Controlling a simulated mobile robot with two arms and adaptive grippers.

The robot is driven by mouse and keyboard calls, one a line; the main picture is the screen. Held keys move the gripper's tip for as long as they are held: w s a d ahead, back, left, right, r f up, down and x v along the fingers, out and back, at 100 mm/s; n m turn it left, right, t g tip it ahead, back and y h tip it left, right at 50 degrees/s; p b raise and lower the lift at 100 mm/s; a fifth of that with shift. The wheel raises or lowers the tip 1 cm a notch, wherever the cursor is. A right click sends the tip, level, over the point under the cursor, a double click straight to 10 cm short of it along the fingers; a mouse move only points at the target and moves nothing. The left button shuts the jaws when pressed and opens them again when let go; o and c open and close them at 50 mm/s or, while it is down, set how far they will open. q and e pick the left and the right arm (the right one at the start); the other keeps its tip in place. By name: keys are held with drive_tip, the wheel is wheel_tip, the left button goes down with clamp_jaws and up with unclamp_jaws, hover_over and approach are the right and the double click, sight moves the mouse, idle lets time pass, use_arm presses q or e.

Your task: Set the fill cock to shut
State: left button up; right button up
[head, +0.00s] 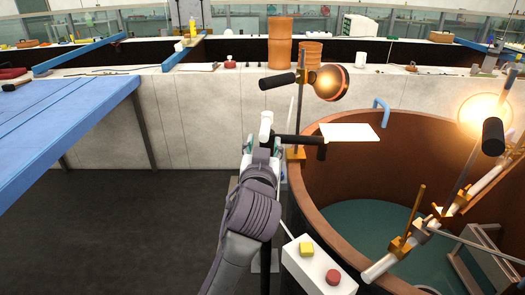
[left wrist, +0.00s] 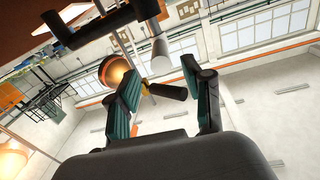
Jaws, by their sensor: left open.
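The fill cock is a dark pipe with a spout (head: 300,139) that reaches right and turns down over the rim of the copper tub (head: 335,225). Its white lever (head: 266,122) stands up at the pipe's left end. In the left wrist view the dark spout (left wrist: 100,26) is at the top and the pale lever (left wrist: 160,55) hangs into the picture. My left gripper (head: 262,151) is just below the lever in the head view. Its fingers (left wrist: 162,72) are open, with the lever's end between the tips in the picture. I cannot tell whether they touch. My right gripper is not in view.
A copper lamp (head: 331,82) with a black handle (head: 277,81) stands behind the cock. A lit lamp (head: 485,112) is at the right. A white button box (head: 318,268) stands in front of the tub. A blue-topped table (head: 60,115) is at left; dark floor lies between.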

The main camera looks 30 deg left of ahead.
use_arm(q)
drive_tip(key=shift+v, duration=1.45)
